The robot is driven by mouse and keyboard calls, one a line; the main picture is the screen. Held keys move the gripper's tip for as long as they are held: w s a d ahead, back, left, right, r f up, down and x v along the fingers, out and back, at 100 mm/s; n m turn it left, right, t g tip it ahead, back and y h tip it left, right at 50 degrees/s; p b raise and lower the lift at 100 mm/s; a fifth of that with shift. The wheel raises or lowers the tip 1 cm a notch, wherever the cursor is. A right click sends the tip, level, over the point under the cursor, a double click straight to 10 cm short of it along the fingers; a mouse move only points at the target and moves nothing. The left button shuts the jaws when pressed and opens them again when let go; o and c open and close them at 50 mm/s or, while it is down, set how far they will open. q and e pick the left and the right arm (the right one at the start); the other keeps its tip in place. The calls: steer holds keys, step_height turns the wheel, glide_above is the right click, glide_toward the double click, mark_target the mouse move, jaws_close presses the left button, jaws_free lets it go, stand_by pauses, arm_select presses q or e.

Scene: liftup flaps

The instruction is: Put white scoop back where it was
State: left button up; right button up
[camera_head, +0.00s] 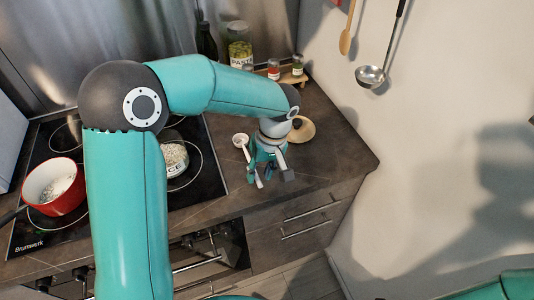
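The white scoop (241,140) is on the dark counter, just right of the hob, with its round bowl toward the back. Its handle runs toward the front and is partly hidden by my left gripper (272,179). My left gripper points down over the counter beside the scoop, its two fingers spread apart. I cannot tell whether a finger touches the handle. My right gripper is out of view.
A red pot (74,204) with white contents stands on the hob. A labelled glass jar (177,170) is partly behind my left arm. A round wooden lid (301,130), spice jars (274,69) and a pasta jar (239,46) are further back. A ladle (371,76) hangs at right.

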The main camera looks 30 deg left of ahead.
arm_select(q)
steer(key=v, duration=1)
steer(key=shift+r, duration=0.35)
